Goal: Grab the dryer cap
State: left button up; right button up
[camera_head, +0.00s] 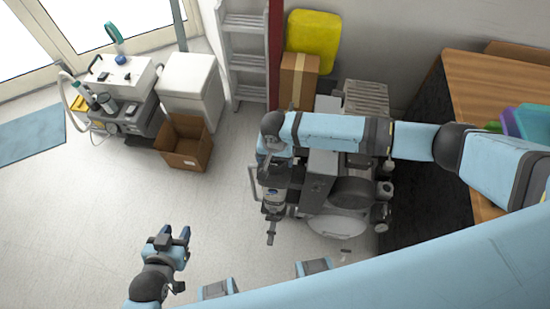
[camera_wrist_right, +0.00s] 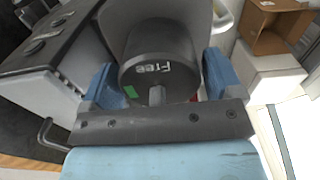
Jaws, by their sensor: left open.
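The black round cap (camera_wrist_right: 158,70), with pale writing and a green mark, lies between the two blue fingers of my right gripper (camera_wrist_right: 162,85) in the right wrist view. The fingers are wide apart, one on each side of it; I cannot tell whether they press on it. In the head view my right gripper (camera_head: 270,160) is over the left side of the compressor (camera_head: 335,185), above an upright cylindrical unit (camera_head: 272,195); the arm hides the cap there. My left gripper (camera_head: 176,238) is open and empty over bare floor, apart from the compressor.
A cardboard box (camera_head: 186,143) and a white cabinet (camera_head: 190,85) stand at the back left, beside another machine (camera_head: 122,100). A grey shelf rack (camera_head: 246,50) stands behind. A wooden-topped table (camera_head: 480,80) is on the right. The floor at left is clear.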

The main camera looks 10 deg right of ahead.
jog(key=c, duration=0.7)
jog(key=shift+r, duration=0.15)
